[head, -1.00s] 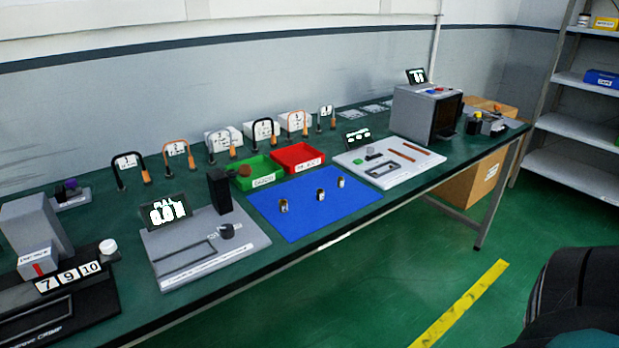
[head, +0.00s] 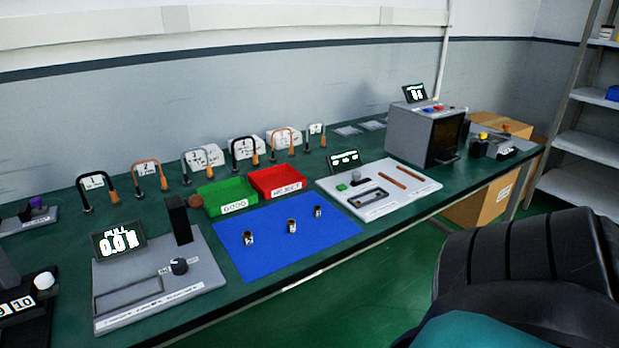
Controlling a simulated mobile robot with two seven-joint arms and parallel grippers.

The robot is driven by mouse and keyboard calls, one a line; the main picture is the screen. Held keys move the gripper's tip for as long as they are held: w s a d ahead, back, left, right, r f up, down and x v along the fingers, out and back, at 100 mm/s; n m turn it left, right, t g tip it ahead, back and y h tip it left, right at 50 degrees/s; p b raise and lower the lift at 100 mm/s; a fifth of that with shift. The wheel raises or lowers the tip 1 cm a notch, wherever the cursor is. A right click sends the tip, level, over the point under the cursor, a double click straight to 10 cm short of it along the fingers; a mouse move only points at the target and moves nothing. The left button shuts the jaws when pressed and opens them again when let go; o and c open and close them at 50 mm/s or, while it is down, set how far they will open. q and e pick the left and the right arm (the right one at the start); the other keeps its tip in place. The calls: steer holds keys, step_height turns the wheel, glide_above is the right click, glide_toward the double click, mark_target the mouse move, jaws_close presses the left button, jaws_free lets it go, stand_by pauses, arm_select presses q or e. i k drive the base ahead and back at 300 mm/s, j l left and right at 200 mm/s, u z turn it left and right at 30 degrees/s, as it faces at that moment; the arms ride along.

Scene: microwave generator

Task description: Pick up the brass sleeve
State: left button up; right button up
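Three small metallic cylinders stand upright and apart on the blue mat (head: 270,262): a left one (head: 249,238), a middle one (head: 292,226) and a right one (head: 317,212). They show dark and light bands with brownish tints. They are too small for me to tell which is the brass sleeve. Neither of my grippers is in the head view.
Behind the mat are a green bin (head: 228,200) and a red bin (head: 277,182). A grey pull-test fixture (head: 205,265) stands left, a white board (head: 410,190) right, a grey box machine (head: 410,135) beyond.

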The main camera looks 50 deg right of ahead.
mark_target(317, 209)
steer(key=k+l+u, duration=0.15)
steer(key=l, duration=0.3)
steer(key=k+l+u, duration=0.15)
steer(key=l, duration=0.3)
steer(key=k+l, duration=0.1)
steer(key=l, duration=0.35)
steer(key=k+l, duration=0.1)
steer(key=l, duration=0.3)
